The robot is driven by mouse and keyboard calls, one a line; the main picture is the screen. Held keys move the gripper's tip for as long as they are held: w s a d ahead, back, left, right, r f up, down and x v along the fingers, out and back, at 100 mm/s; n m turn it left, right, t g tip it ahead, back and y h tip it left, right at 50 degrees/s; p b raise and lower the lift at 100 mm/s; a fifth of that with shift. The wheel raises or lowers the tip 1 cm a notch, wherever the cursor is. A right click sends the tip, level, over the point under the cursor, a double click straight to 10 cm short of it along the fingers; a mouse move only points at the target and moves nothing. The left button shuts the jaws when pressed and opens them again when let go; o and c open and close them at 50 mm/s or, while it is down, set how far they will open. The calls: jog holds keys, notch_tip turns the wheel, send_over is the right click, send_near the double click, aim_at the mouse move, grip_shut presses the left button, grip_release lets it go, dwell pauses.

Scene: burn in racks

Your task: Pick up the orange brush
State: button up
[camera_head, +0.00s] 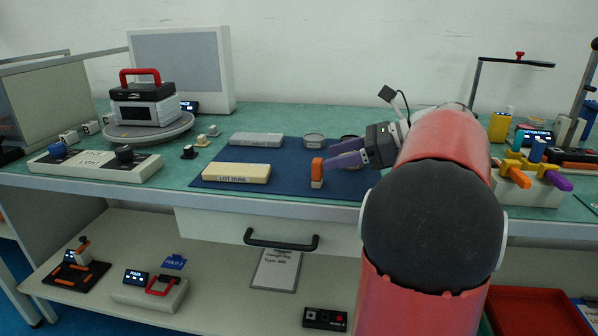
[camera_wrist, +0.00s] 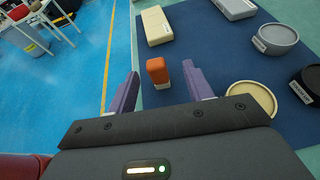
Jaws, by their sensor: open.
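The orange brush (camera_head: 317,171) is a small block with an orange upper part and a pale lower part. It stands on the dark blue mat (camera_head: 290,185) near the table's front edge. My gripper (camera_head: 330,156) reaches in from the right, its purple fingers beside the brush. The jaws hold nothing.
A cream block (camera_head: 236,173) and a grey block (camera_head: 256,139) lie on the mat to the left. A drawer handle (camera_head: 281,241) is below the front edge.

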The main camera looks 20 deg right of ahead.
aim_at(309, 185)
jog(key=x, duration=0.4)
jog(key=f+x, duration=0.1)
jog(key=x, duration=0.1)
jog(key=shift+s+a+f, duration=0.1)
jog(key=shift+a, duration=0.25)
jog(key=c, duration=1.1)
